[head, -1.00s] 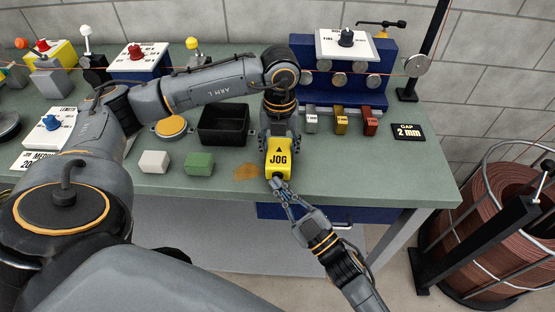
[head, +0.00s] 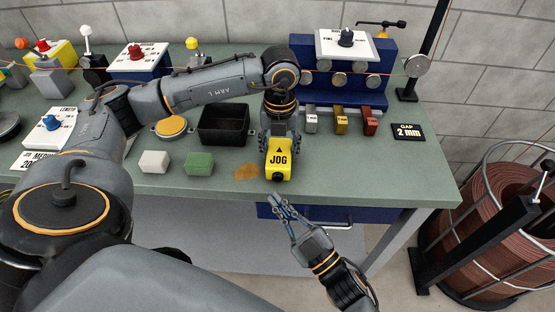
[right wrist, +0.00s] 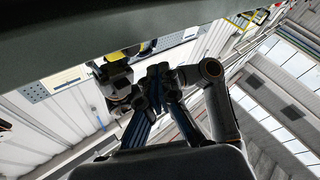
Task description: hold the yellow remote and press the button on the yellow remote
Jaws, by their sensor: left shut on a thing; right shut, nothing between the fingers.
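The yellow remote (head: 279,160), marked JOG with a black triangle, is at the front part of the green bench. My left gripper (head: 279,140) comes down from behind and is shut on it. A small dark part (head: 277,179) shows at the remote's near end; I cannot tell whether it is the button. My right gripper (head: 276,199) is shut and empty, in front of the bench edge, a short gap from the remote. The right wrist view shows its fingertips (right wrist: 160,72) together, with a yellow patch beyond them, probably the remote.
A green block (head: 199,163), a white block (head: 154,161) and a black bin (head: 224,124) are left of the remote. Three small coloured blocks stand behind at right, before a blue roller stand (head: 340,85). A copper wire coil (head: 510,235) stands on the floor at right.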

